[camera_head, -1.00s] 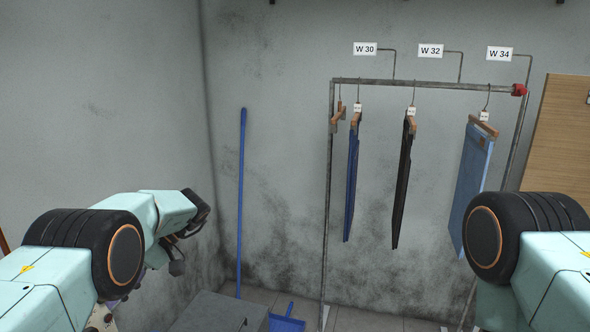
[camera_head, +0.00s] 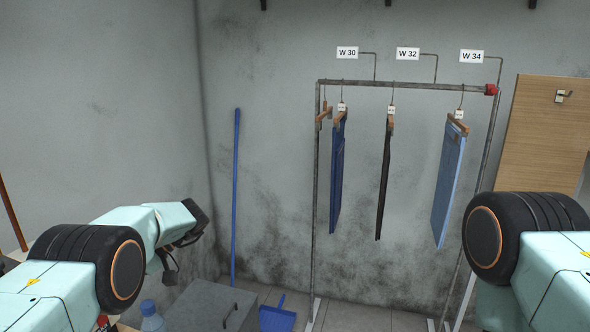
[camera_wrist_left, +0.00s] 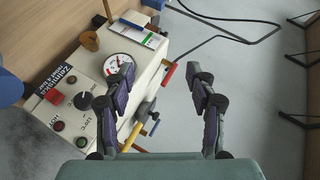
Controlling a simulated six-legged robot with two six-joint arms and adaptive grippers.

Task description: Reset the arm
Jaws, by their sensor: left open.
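My left arm (camera_head: 140,230) comes in from the left in the head view, bent at a black-tyred joint. Its gripper (camera_head: 168,268) hangs small and partly hidden past the wrist. In the left wrist view my left gripper (camera_wrist_left: 162,74) is open, its two dark fingers spread apart with nothing between them. A cream control box (camera_wrist_left: 110,85) with a gauge, knobs and buttons lies beyond and beside the left finger. My right arm (camera_head: 540,255) shows only a tyred joint and a pale green link at the right edge. My right gripper is out of view.
A metal clothes rack (camera_head: 400,85) holds trousers under size signs at the back. A blue pole (camera_head: 235,190), a blue dustpan (camera_head: 277,316), a grey box (camera_head: 205,308) and a bottle (camera_head: 152,318) stand lower left. A wooden board (camera_head: 540,140) stands right.

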